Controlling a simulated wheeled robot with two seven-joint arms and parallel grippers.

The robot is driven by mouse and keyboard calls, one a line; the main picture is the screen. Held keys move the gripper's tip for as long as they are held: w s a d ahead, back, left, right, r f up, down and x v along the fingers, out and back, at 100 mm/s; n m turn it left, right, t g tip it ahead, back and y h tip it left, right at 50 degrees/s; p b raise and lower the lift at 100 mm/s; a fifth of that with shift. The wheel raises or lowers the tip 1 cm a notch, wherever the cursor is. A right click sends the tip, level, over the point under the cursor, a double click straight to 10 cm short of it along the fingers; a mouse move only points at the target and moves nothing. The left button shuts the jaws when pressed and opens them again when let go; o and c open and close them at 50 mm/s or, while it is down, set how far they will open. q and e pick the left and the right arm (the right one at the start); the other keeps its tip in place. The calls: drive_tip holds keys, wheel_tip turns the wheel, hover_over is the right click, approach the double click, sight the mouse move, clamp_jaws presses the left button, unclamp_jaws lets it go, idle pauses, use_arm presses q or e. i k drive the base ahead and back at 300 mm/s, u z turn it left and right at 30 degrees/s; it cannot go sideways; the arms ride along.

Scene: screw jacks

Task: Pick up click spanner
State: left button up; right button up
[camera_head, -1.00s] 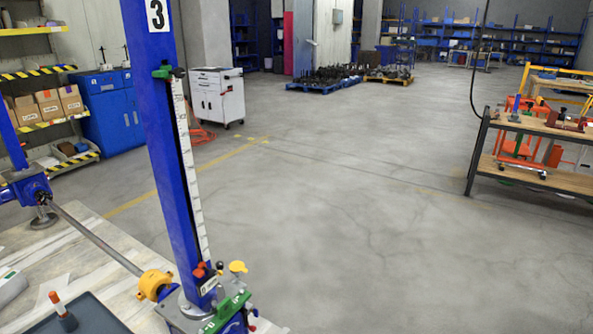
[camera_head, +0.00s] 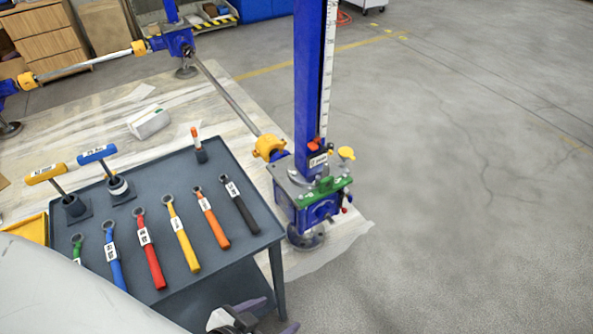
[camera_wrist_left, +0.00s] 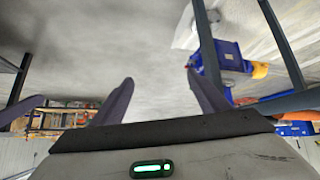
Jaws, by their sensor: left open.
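Several ring-ended spanners lie in a row on a dark grey tray-topped cart (camera_head: 145,200): green (camera_head: 77,250), blue (camera_head: 114,262), red (camera_head: 149,250), yellow (camera_head: 181,235), orange (camera_head: 211,218) and black (camera_head: 240,207). Their white labels are too small to read, so I cannot tell which is the click spanner. My left gripper (camera_head: 270,316) is low at the bottom edge of the head view, beside the cart's near right leg and below its top. In the left wrist view its two fingers (camera_wrist_left: 160,88) are apart with nothing between them. My right gripper is out of view.
A yellow T-handled tool (camera_head: 45,174) and a blue one (camera_head: 97,154) stand upright on the cart, with an orange-tipped tool (camera_head: 198,143) at its back. A blue screw jack (camera_head: 318,200) stands just right of the cart. Open floor (camera_head: 470,230) lies further right.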

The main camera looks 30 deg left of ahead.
sight(112, 253)
drive_tip(key=k, duration=0.5)
drive_tip(key=u, duration=1.15)
drive_tip(key=i, duration=0.2)
drive_tip(key=u, duration=1.95)
